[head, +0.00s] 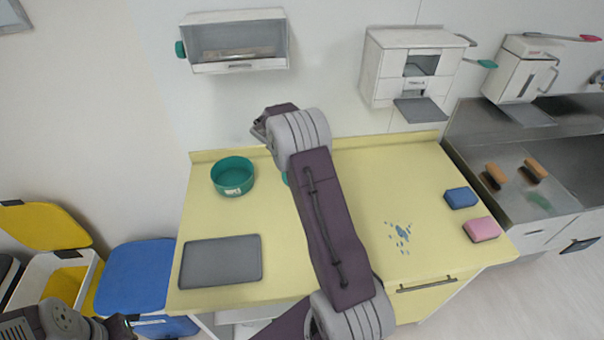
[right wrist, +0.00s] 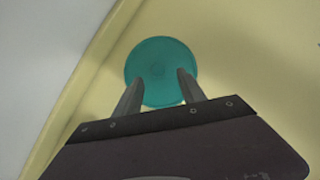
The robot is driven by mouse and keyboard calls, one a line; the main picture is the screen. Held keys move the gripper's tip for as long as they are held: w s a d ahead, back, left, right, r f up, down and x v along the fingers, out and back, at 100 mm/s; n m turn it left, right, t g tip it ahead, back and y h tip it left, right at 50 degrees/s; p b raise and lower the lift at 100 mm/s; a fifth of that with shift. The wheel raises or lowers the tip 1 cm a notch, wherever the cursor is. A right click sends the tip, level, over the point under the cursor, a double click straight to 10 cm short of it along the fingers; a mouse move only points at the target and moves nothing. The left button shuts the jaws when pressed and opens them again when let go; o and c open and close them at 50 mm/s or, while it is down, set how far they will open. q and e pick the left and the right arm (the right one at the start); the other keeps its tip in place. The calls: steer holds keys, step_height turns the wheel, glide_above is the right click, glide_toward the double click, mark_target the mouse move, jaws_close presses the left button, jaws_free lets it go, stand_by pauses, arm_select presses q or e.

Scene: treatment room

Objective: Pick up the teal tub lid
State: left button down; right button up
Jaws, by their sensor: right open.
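The round teal tub lid (right wrist: 162,55) lies flat on the yellow counter in the right wrist view, near the counter's back edge. In the head view only a sliver of it (head: 285,178) shows beside my right arm. My right gripper (right wrist: 158,84) is open, with its fingers spread over the near part of the lid; I cannot tell whether they touch it. Its fingers are hidden behind my arm in the head view. The teal tub (head: 233,188) stands open to the left. Part of my left gripper (head: 122,326) shows at the bottom left, its jaws unclear.
A grey mat (head: 221,262) lies at the counter's front left. Blue spots (head: 400,236), a blue sponge (head: 460,198) and a pink sponge (head: 481,229) are on the right. Wall dispensers (head: 418,70) hang above; a steel sink (head: 560,170) stands right, bins (head: 135,278) left.

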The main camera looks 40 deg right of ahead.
steer(key=shift+w+d+f, duration=0.15)
steer(key=shift+w+f, duration=0.1)
steer(key=shift+f, duration=0.05)
steer(key=x, duration=0.3)
steer(key=shift+d+f, duration=0.2)
steer(key=shift+f, duration=0.15)
steer(key=shift+w+d+f, duration=0.15)
steer(key=shift+d+f, duration=0.05)
steer(key=shift+f, duration=0.1)
jaws_close()
steer(key=shift+r, duration=0.1)
